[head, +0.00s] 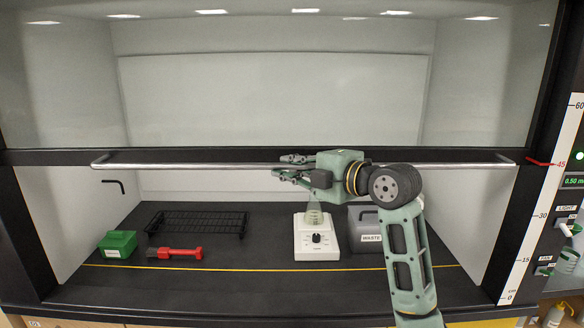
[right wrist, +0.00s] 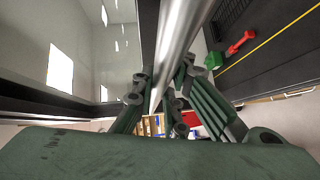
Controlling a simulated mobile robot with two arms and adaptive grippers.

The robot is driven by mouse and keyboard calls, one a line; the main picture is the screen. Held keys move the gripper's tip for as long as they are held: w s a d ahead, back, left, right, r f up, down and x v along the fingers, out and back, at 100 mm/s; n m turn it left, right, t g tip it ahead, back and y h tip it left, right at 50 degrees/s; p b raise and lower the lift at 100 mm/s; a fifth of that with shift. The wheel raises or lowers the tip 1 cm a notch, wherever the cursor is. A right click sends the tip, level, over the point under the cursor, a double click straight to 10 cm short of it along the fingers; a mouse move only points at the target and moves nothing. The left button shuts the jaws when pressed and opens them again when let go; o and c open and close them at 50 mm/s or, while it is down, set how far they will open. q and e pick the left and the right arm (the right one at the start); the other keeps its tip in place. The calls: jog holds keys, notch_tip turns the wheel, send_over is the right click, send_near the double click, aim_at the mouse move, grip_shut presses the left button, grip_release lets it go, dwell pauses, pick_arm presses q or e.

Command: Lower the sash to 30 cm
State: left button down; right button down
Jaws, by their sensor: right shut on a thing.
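The sash is a clear pane with a black bottom rail (head: 60,157) across the fume hood. A long silver handle bar (head: 220,166) runs along that rail. The red pointer (head: 540,162) at the right end of the sash stands at about 45 on the white height scale (head: 530,250). In the right wrist view, the bar (right wrist: 178,45) passes between the fingers of this gripper (right wrist: 158,100). My left gripper is not in view.
On the dark hood floor stand a green box (head: 118,243), a black rack (head: 200,224), a red-handled brush (head: 180,253), a white hotplate (head: 317,240) with a glass flask, and a grey waste bin (head: 365,236). A yellow line (head: 220,268) crosses the front. Switches line the right post.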

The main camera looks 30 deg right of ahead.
notch_tip(320, 180, down, 15)
jog(key=b, duration=1.2)
jog(key=shift+f, duration=0.15)
jog(key=c, duration=1.8)
grip_release()
jog(key=shift+o, duration=0.2)
jog(key=v, duration=1.2)
